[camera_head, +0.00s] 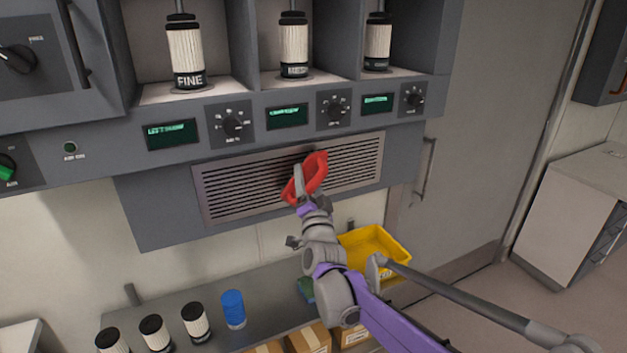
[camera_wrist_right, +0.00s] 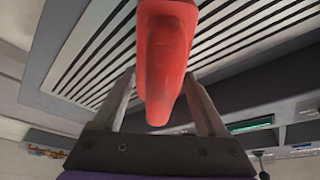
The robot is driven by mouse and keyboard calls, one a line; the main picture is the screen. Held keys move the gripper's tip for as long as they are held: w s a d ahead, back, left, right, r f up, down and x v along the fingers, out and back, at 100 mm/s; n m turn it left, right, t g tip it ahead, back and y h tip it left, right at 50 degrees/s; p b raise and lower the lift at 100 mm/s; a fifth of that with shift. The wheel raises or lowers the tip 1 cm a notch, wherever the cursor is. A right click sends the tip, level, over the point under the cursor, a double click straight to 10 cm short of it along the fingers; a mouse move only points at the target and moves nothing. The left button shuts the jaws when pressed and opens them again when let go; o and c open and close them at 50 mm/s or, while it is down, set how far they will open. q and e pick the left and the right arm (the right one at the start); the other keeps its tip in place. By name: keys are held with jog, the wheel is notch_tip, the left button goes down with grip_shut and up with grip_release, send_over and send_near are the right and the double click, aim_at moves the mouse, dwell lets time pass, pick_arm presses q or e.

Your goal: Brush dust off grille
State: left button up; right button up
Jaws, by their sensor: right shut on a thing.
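The slatted grille (camera_head: 240,187) is set in the grey panel below the row of dials and displays. It also fills much of the right wrist view (camera_wrist_right: 85,62). My right gripper (camera_head: 302,184) is in front of the grille's middle, shut on a red brush (camera_head: 313,172). The brush's red body sits between the two fingers in the right wrist view (camera_wrist_right: 166,60). Its bristles are hidden, so I cannot tell whether it touches the slats. No dust is clear at this size. My left gripper is not in view.
Several black-and-white canisters (camera_head: 186,52) stand in bays above. A yellow bin (camera_head: 401,256) is below right of the grille. A door handle (camera_head: 426,168) is right.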

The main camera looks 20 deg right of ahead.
jog(key=a, duration=0.3)
jog(key=shift+a+b, duration=0.25)
jog(key=shift+b, duration=0.15)
jog(key=shift+a+b, duration=0.3)
jog(key=shift+a, duration=1.45)
jog(key=shift+s+a+b, duration=0.1)
jog(key=shift+a+b, duration=0.35)
jog(key=shift+a, duration=1.25)
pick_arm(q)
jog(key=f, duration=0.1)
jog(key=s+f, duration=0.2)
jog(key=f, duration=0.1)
pick_arm(e)
jog(key=shift+s+d, duration=0.1)
